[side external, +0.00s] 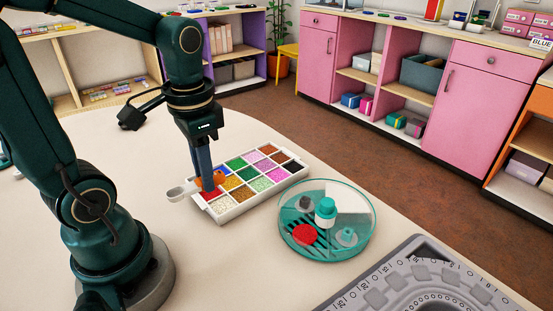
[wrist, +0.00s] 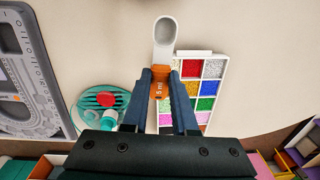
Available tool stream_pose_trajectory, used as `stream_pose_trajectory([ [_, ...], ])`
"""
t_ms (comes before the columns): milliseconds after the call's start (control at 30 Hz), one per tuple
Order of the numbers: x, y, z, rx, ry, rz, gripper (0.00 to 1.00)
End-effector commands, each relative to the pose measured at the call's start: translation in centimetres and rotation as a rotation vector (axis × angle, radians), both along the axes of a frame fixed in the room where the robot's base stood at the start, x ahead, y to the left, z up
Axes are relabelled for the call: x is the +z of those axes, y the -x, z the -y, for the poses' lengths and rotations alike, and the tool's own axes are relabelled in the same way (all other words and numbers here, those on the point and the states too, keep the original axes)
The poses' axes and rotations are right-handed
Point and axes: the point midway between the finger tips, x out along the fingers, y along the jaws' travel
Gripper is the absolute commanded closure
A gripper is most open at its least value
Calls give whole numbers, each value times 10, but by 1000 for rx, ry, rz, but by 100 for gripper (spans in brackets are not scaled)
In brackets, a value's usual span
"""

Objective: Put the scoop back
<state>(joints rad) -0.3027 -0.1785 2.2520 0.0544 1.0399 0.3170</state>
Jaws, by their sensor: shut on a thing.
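The scoop has a white bowl (side external: 178,193) and an orange handle marked "5 ml". My gripper (side external: 207,184) points down and is shut on the orange handle (wrist: 159,87); the bowl (wrist: 165,36) sticks out beyond the fingers. In the side view the scoop overlaps the left end of the white bead tray (side external: 236,214). I cannot tell how high it is above the tray or table. The tray (wrist: 221,70) holds several compartments of coloured beads, and my gripper hides part of it.
A round teal caddy (side external: 300,252) with clear walls stands right of the tray, holding a red piece, a teal-capped white bottle and small items. A grey bead board (side external: 335,301) lies at the front right. The table left of the tray is clear.

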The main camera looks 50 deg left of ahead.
Motion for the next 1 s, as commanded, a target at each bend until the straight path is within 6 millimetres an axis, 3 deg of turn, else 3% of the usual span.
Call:
stream_pose_trajectory([
  [100,3,-1,-6,37,0,-4,100],
  [233,-3,-1,3,40,1,-13,100],
  [800,-55,-9,89,33,-1,-13,100],
  [1000,-65,-11,107,40,-1,-11,100],
])
